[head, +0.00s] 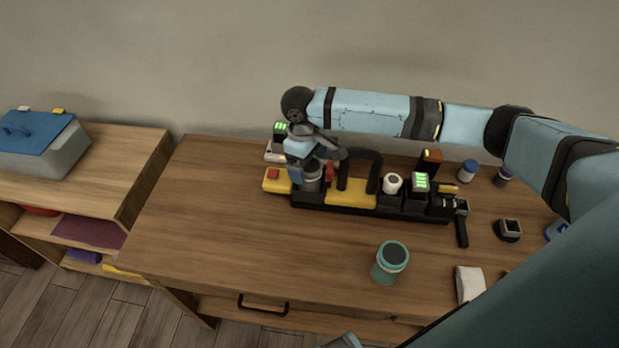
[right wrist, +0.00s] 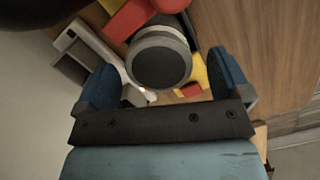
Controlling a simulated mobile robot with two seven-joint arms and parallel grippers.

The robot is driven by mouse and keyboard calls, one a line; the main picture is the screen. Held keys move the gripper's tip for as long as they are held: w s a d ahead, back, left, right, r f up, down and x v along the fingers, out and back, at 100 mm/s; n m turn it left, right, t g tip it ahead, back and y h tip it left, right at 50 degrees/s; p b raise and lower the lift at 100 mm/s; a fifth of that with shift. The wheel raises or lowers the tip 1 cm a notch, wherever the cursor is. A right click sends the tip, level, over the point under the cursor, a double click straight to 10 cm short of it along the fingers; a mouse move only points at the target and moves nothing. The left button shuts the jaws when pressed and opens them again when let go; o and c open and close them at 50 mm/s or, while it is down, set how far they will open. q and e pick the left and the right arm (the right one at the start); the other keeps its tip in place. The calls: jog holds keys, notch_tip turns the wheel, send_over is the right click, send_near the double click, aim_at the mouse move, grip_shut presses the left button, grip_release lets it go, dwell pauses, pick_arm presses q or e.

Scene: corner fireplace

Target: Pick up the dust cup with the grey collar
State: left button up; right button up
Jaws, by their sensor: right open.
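The dust cup with the grey collar (right wrist: 160,62) has a round dark top inside a grey ring. In the right wrist view it lies between the two blue fingers of my right gripper (right wrist: 163,75). The fingers are spread, with gaps on both sides of the cup. In the head view my right gripper (head: 309,165) points down over the left part of the black tool rack (head: 325,203). There the grey cup (head: 313,183) is partly hidden by the gripper.
A teal cup with a dark top (head: 390,264) stands at the table's front. A yellow block with a red button (head: 273,179) and a black handle (head: 372,157) flank the gripper closely. A white roll (head: 393,184) is further right. The table's left part is clear.

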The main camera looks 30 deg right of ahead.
jog(key=f, duration=0.4)
jog(key=shift+s+d, duration=0.2)
jog(key=shift+s, duration=0.05)
jog(key=c, duration=1)
